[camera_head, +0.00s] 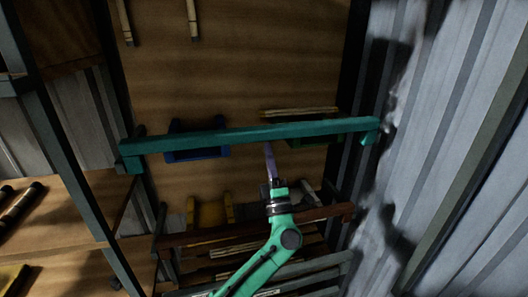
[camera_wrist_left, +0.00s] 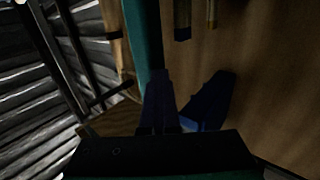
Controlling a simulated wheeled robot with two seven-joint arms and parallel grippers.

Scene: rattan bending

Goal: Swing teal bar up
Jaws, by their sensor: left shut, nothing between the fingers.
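The teal bar (camera_head: 240,135) runs nearly level across the rack in the head view, with a short bent end at each side. In the left wrist view the teal bar (camera_wrist_left: 137,35) comes down from the top edge to just behind my fingertips. My left gripper (camera_head: 268,148) has dark purple fingers pressed together, with nothing between them. Its tips point up at the lower edge of the bar, near the middle. I cannot tell whether they touch it. The shut fingers also show in the left wrist view (camera_wrist_left: 158,75). My right gripper is not in view.
A blue bin (camera_head: 195,153) and a green bin (camera_head: 320,138) sit behind the bar. A yellow bin (camera_head: 210,212) and a dark red-brown rail (camera_head: 325,212) are lower down. A corrugated metal wall (camera_head: 450,110) stands at right, and a wooden shelf (camera_head: 65,215) at left.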

